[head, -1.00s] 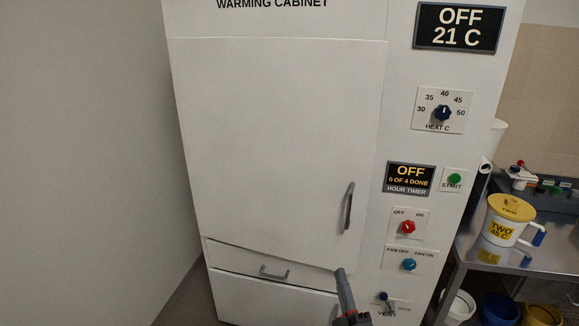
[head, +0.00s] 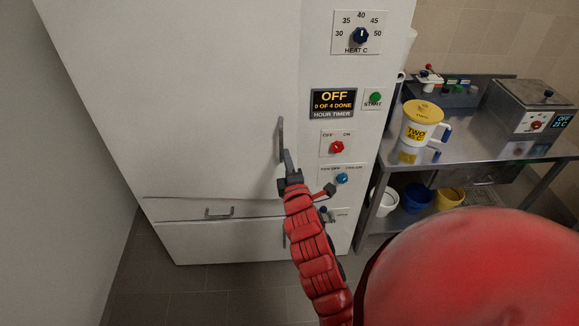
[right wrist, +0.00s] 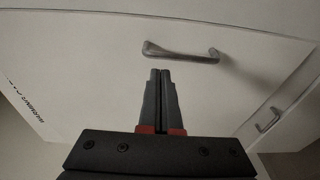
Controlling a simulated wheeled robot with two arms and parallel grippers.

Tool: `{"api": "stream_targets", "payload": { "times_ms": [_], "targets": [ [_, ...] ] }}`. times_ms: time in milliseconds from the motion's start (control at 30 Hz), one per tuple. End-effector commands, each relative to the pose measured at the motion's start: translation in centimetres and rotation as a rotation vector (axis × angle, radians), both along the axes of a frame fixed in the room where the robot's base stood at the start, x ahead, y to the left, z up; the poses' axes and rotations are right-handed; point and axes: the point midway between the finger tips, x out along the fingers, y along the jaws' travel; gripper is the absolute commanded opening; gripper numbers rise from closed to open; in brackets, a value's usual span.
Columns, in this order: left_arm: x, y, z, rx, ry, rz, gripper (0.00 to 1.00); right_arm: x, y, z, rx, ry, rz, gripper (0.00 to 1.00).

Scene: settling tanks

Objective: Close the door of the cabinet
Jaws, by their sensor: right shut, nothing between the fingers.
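The warming cabinet's white door (head: 190,110) fills the left of the head view, its face lying nearly flush with the cabinet front; I cannot tell whether a small gap remains. Its grey upright bar handle (head: 281,138) is near the door's right edge. My right gripper (head: 287,162) is shut and empty, its fingertips at the lower end of the handle. In the right wrist view the closed fingers (right wrist: 161,77) point at the door face (right wrist: 100,65), close beside the handle (right wrist: 182,54); contact is not clear. My left gripper is not in view.
A steel table (head: 465,155) with a yellow-lidded jug (head: 424,124) stands further right.

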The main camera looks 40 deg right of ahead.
Motion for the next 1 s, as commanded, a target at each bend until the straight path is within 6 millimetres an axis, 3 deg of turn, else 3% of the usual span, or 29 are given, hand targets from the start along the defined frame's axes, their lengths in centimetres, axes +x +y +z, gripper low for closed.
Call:
{"api": "stream_targets", "payload": {
  "times_ms": [200,400,1000],
  "targets": [
    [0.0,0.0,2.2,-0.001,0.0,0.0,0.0,3.4,-1.6,0.4,0.004,-0.001,0.0,0.0],
    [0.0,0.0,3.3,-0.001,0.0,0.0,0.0,5.4,-2.6,0.3,0.002,-0.002,0.0,0.0],
    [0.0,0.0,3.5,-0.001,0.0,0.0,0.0,6.6,-3.0,-0.1,0.001,-0.001,0.003,0.0]
  ]
}}
